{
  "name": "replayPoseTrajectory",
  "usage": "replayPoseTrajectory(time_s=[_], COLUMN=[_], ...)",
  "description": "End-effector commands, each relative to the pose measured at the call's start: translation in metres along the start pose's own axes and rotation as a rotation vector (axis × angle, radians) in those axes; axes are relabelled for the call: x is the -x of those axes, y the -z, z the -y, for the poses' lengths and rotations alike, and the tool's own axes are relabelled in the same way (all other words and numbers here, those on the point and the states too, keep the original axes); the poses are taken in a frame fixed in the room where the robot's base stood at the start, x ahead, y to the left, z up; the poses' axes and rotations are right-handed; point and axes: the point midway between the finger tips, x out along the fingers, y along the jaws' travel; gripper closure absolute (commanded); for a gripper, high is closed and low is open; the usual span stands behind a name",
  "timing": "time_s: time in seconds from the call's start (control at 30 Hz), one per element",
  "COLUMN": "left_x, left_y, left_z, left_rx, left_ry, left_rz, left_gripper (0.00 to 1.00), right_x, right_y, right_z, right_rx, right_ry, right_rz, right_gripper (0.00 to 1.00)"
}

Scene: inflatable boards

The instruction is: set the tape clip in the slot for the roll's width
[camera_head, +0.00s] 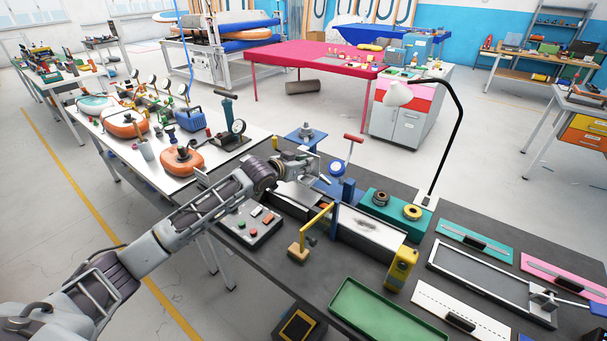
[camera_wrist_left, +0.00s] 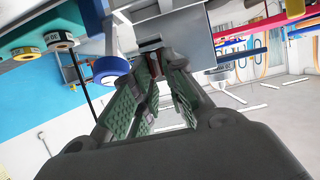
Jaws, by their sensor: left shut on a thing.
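My left gripper (camera_head: 308,163) is at the taping machine (camera_head: 368,230) on the dark bench. In the left wrist view its green-padded fingers (camera_wrist_left: 155,75) are shut on a small dark reddish piece (camera_wrist_left: 154,68), which appears to be the tape clip; the fingers hide most of it. A blue-and-white tape roll (camera_head: 337,168) sits on the machine just right of the gripper, and it shows in the wrist view (camera_wrist_left: 110,70). A grey metal part (camera_wrist_left: 150,44) lies close beyond the fingertips. I cannot make out the width slots or whether the clip touches one.
A teal tray (camera_head: 372,211) holds a dark roll (camera_head: 380,198) and a yellow roll (camera_head: 412,212). An empty green tray (camera_head: 385,313) lies in front.

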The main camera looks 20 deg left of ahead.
Motion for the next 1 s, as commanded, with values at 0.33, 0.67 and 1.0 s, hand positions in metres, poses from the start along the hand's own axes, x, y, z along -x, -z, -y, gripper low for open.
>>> replayPoseTrajectory(time_s=[0.33, 0.67, 1.0], left_x=[-0.014, -0.015, -0.016], left_y=[-0.034, -0.036, -0.039], left_z=[0.0, 0.0, 0.0], left_rx=[0.001, 0.0, 0.0], left_ry=[0.0, 0.0, 0.0], left_rz=[0.001, 0.0, 0.001], left_gripper=[1.0, 1.0, 0.65], right_x=[0.003, 0.003, 0.003], right_y=[0.0, 0.001, 0.001], right_z=[0.0, 0.003, 0.003], right_rx=[0.0, -0.001, -0.002], right_ry=[0.0, 0.003, 0.003], right_rz=[0.0, 0.0, 0.0], right_gripper=[1.0, 1.0, 1.0])
